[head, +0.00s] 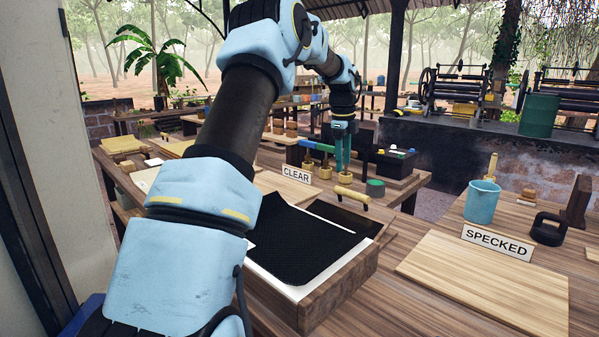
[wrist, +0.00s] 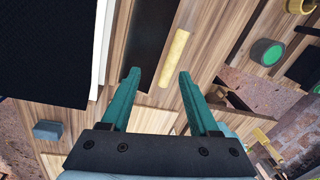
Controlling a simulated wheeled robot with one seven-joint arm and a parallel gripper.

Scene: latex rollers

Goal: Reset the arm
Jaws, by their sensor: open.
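My arm reaches forward from the lower left in the head view. My gripper (head: 343,150) hangs over the workbench, pointing down. In the wrist view its two teal fingers (wrist: 158,78) are apart, with nothing held between them. A light wooden roller or handle (wrist: 174,60) lies on the bench just beyond the fingertips. The same piece shows in the head view (head: 352,197), in front of and below my gripper. A black textured sheet (head: 295,240) lies on white material in a wooden tray (head: 335,285). My arm hides part of the tray and bench.
A CLEAR sign (head: 297,174) stands behind the tray. A green-topped round container (head: 376,187) stands near my gripper. At right are a SPECKED sign (head: 497,241), a blue cup (head: 482,202) and a bare wooden board (head: 485,280). Roller machines (head: 457,90) stand behind.

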